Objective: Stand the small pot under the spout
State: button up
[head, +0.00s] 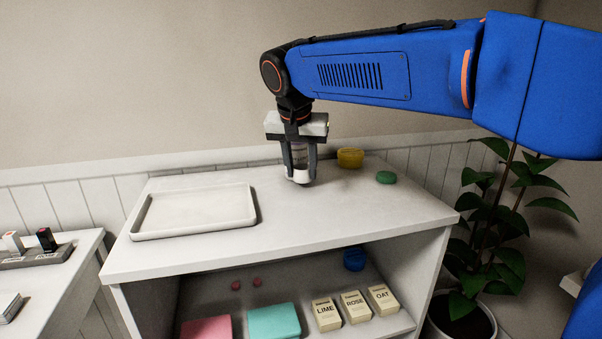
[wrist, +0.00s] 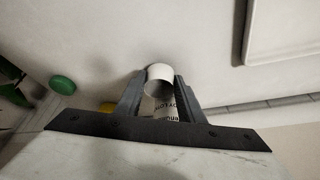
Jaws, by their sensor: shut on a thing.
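My gripper (head: 300,178) is shut on a small white bottle (head: 299,176), over the back middle of the cabinet top. In the wrist view the white bottle (wrist: 160,75) sits between the two fingers (wrist: 160,88), with dark lettering partly hidden. I cannot tell whether its lower end touches the surface. A round yellow pot (head: 350,158) stands at the back, right of my gripper. A low green round pot or lid (head: 386,177) lies farther right; the green one also shows in the wrist view (wrist: 62,85). I cannot make out a spout in either view.
A white tray (head: 195,212) lies on the left of the cabinet top (head: 330,225). The front right of the top is clear. The shelf below holds a blue pot (head: 354,259), small boxes (head: 327,314) and folded cloths (head: 273,322). A plant (head: 490,240) stands at right.

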jog(key=shift+x, duration=0.8)
jog(key=shift+s+a+f, duration=0.1)
jog(key=shift+f, duration=0.05)
jog(key=o, duration=1.1)
jog(key=v, duration=1.2)
